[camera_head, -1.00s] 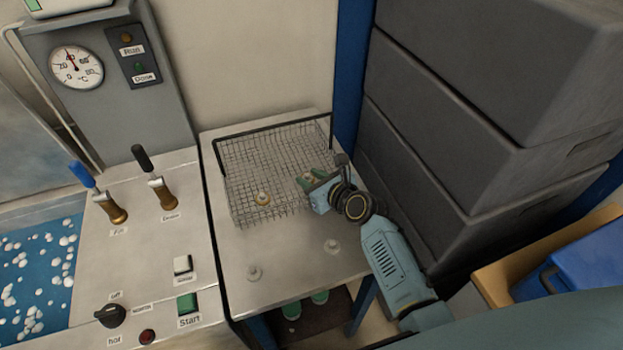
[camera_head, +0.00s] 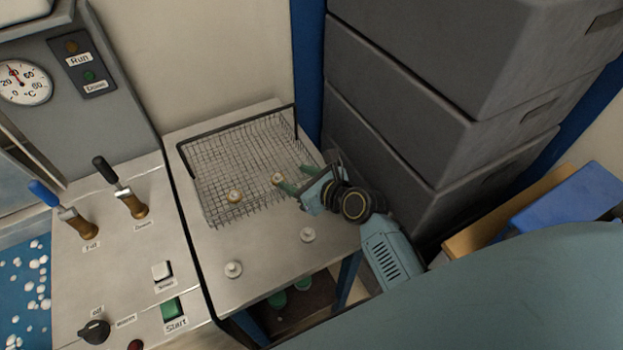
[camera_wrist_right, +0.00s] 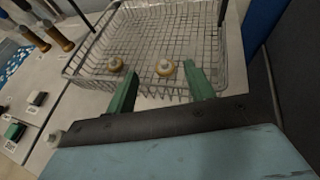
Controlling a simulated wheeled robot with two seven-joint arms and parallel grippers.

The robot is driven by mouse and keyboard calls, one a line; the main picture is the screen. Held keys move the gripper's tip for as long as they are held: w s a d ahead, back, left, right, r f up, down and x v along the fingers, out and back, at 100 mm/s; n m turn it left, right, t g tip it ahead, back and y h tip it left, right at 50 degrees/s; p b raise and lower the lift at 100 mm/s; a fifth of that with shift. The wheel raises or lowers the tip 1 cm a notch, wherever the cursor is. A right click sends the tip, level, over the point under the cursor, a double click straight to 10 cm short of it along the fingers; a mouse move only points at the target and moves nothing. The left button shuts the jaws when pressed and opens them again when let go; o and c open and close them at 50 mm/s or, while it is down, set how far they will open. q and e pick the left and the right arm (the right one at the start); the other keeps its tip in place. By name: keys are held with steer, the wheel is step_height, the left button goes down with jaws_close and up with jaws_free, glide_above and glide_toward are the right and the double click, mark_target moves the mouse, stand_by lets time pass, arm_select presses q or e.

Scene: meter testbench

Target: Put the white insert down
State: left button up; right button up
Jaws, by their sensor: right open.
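Two small round pieces with white tops and brass-coloured rims sit in the wire basket (camera_head: 205,170). One white insert (camera_head: 278,180) is at my right gripper and the other (camera_head: 235,196) is to its left. My right gripper (camera_head: 295,180) is open, its green fingers at the basket's right side. In the right wrist view the nearer insert (camera_wrist_right: 166,68) stands on the mesh just ahead of the gap between the fingers (camera_wrist_right: 160,86), apparently untouched. The other insert (camera_wrist_right: 116,64) is left of it. My left gripper is not in view.
Two white knob-like pieces (camera_head: 233,269) (camera_head: 308,235) stand on the bare metal table front. Left is a panel with levers (camera_head: 130,198) and a green start button (camera_head: 174,309). Grey stacked crates (camera_head: 400,130) rise close on the right. The basket has a dark raised handle bar.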

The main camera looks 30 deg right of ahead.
steer(key=v, duration=0.5)
steer(key=shift+r, duration=0.1)
